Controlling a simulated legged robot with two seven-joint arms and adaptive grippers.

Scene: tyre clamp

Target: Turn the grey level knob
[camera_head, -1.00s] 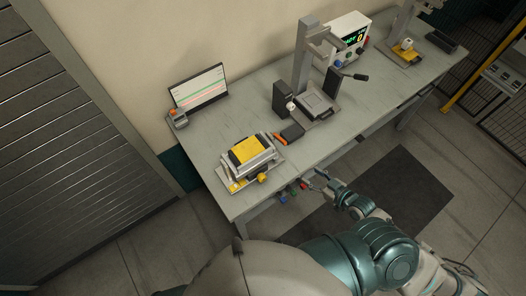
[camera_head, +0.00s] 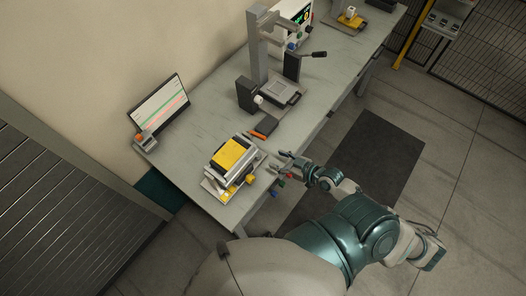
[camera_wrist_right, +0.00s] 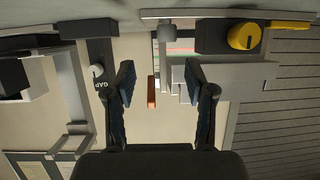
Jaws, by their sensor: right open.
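My right gripper (camera_head: 286,162) is just off the table's front edge, beside the fixture with the yellow block (camera_head: 232,155). In the right wrist view my right gripper (camera_wrist_right: 159,80) is open, with nothing between its fingers. A small round grey knob (camera_wrist_right: 166,32) shows beyond the fingertips, apart from them; I cannot read a label on it. A yellow knob (camera_wrist_right: 243,37) sits to its right on a dark block. A pale knob (camera_wrist_right: 97,71) sits on a black block marked GAP, left of the fingers. My left gripper is not in view.
Coloured knobs (camera_head: 280,183) show below the front edge. The floor right of my arm is clear.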

